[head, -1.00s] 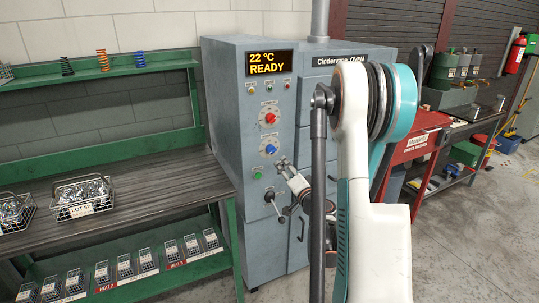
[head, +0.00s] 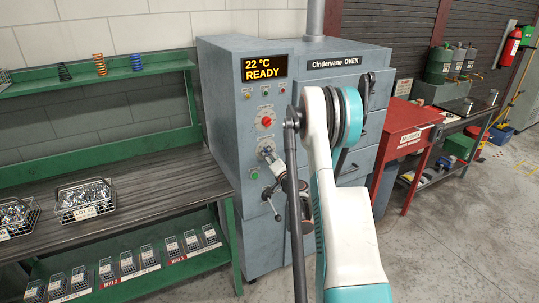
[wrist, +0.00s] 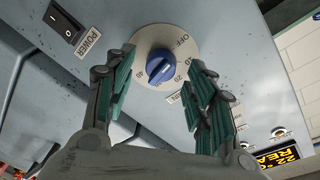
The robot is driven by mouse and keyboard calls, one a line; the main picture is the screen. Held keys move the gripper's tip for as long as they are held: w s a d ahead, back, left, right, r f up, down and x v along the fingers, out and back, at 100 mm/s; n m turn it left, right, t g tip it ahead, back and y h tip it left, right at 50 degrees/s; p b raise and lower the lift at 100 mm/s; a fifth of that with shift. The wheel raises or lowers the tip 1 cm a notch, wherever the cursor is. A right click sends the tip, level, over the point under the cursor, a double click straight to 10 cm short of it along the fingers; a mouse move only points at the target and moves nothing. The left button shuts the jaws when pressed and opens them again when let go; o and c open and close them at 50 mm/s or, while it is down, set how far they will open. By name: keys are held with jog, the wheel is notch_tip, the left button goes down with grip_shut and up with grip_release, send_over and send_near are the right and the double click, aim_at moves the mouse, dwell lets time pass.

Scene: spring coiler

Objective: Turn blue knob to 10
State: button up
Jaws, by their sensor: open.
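The blue knob (wrist: 160,67) sits at the centre of a pale round dial (wrist: 150,42) on the oven's grey front panel, seen in the wrist view. The dial has OFF and numbers such as 20 and 40 around its rim. I cannot clearly read which mark the knob points at. My gripper (wrist: 163,83) is open, with one green-padded finger on each side of the knob and gaps between them. In the head view my gripper (head: 267,155) is in front of the dial and largely covers the knob.
The Cindervane oven (head: 225,130) has a display (head: 264,67) reading 22 °C READY. A red knob (head: 266,121) is above the blue one and a green button (head: 254,175) below. A power switch (wrist: 64,22) is near the dial. A green workbench (head: 150,185) stands to the left.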

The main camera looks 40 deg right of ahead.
jog(key=shift+w+d, duration=0.2)
jog(key=shift+w, duration=0.5)
jog(key=c, duration=1.1)
jog(key=shift+m, duration=0.3)
jog(key=m+b, duration=0.1)
jog(key=m, duration=0.3)
jog(key=m+y+b, duration=0.1)
jog(key=m+b, duration=0.1)
jog(key=m, duration=0.2)
jog(key=shift+d+r+m+g, duration=0.1)
jog(key=shift+r+m+g, duration=0.05)
jog(key=shift+m+g, duration=0.2)
jog(key=shift+b, duration=0.3)
